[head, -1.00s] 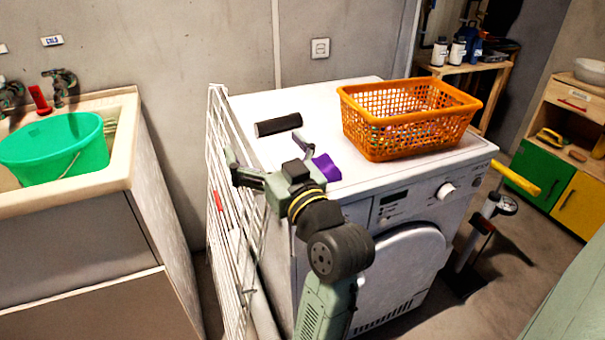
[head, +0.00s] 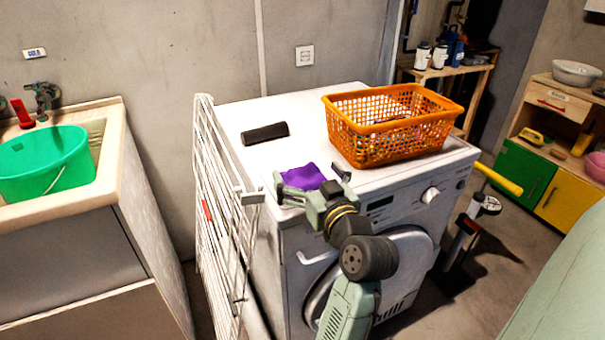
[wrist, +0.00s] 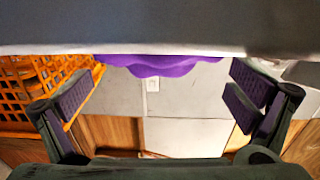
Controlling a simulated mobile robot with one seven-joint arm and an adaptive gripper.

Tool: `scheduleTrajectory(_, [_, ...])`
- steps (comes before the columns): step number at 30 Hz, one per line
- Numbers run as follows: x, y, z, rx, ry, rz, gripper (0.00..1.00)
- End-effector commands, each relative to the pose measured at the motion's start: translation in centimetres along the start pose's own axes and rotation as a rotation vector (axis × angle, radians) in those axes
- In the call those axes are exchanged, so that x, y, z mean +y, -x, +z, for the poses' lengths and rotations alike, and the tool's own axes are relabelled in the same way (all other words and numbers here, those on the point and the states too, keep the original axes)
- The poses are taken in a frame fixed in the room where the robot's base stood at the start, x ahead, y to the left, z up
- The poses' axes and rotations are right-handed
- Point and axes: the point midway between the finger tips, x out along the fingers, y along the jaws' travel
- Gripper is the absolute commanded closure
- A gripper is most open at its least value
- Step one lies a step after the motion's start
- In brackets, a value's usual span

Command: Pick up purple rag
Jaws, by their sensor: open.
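The purple rag (head: 302,177) lies crumpled on the white top of the washing machine (head: 226,118), close to its front edge. My gripper (head: 311,181) is open at that edge, with one finger on each side of the rag in the head view. In the wrist view the rag (wrist: 160,65) shows at the top middle, partly cut off by a pale surface. The open fingers (wrist: 163,97) stand wide apart at the left and right there, with nothing between them touching the pads. The rag appears beyond the fingertips.
An orange basket (head: 345,135) stands right of the rag on the machine. A black cylinder (head: 265,133) lies behind the rag. A white drying rack (head: 215,200) leans at the machine's left side. A sink with a green tub (head: 45,160) is further left.

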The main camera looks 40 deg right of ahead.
Motion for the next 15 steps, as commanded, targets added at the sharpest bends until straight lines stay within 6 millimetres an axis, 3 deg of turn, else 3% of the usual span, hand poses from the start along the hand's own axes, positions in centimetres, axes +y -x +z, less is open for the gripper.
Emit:
scheduleTrajectory(6, [-0.1,-2.4,-0.1,0.0,0.0,0.0,0.0])
scheduleTrajectory(13, [-0.1,-2.5,0.0,0.001,0.001,0.0,0.0])
scheduleTrajectory(15, [-0.1,-2.4,0.0,0.001,0.001,0.0,0.05])
